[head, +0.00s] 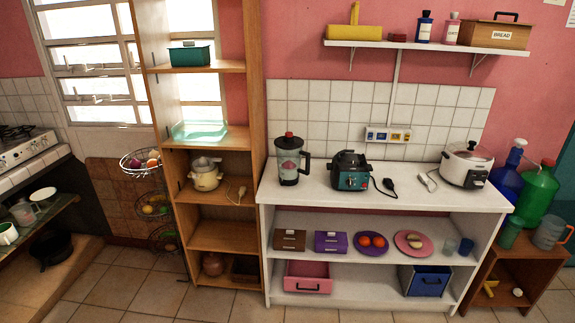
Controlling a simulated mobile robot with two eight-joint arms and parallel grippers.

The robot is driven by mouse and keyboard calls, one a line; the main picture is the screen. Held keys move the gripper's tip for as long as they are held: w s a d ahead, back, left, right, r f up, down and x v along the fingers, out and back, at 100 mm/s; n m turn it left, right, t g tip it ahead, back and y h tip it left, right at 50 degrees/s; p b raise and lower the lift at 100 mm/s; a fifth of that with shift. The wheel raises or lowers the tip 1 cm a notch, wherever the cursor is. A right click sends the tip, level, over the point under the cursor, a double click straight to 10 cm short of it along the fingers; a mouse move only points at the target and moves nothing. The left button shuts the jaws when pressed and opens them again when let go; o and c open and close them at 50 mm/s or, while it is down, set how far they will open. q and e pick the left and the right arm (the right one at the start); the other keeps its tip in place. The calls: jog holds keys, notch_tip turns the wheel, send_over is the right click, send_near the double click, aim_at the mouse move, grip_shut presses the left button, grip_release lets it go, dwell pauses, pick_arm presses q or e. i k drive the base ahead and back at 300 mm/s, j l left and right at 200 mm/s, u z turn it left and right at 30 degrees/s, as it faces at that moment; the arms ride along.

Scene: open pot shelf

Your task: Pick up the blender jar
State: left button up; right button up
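The blender jar (289,163) stands upright at the left end of the white counter (430,196). It has a clear body with a reddish pattern, a dark lid with a red knob, and a dark handle on its right side. A dark appliance (350,172) with a teal front stands to its right, with a small gap between them. Neither of my grippers shows in the head view.
A tall wooden shelf (253,120) rises just left of the counter, close to the jar. A white cooker (467,166) stands at the counter's right end, with plugs and cords between. A wall shelf (400,45) hangs above. Tiled floor (110,290) is clear in front.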

aim_at(289, 162)
jog(key=i+j+z, duration=0.15)
jog(key=i+j, duration=0.75)
jog(key=i+l, duration=0.05)
jog(key=i, duration=0.05)
